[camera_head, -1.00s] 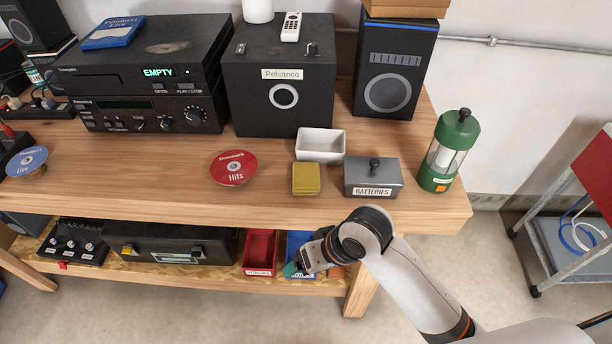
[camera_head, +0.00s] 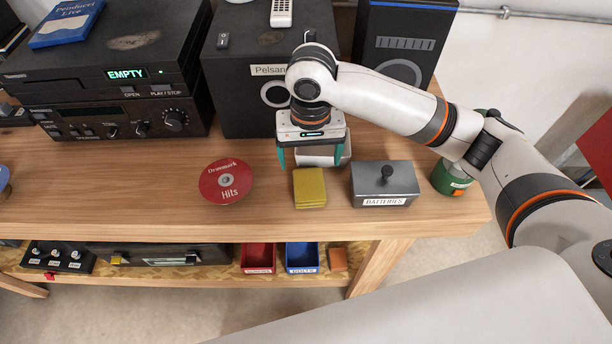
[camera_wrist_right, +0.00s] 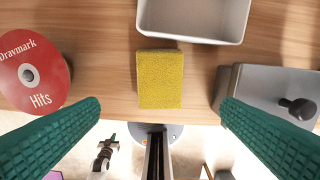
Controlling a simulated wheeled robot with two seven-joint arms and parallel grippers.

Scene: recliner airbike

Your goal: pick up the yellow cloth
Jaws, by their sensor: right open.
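The yellow cloth (camera_head: 310,188) lies folded flat near the front edge of the wooden table, between the red disc and the grey batteries box. In the right wrist view the cloth (camera_wrist_right: 160,79) sits between the two green fingers, apart from both. My right gripper (camera_head: 315,158) is open, pointing down above the table just behind the cloth, with nothing between its fingers.
A red disc (camera_head: 226,181) stands left of the cloth and a grey batteries box (camera_head: 385,184) to its right. A white tray (camera_wrist_right: 195,18) is behind it, mostly hidden by my gripper in the head view. A green lantern (camera_head: 451,179) is farther right.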

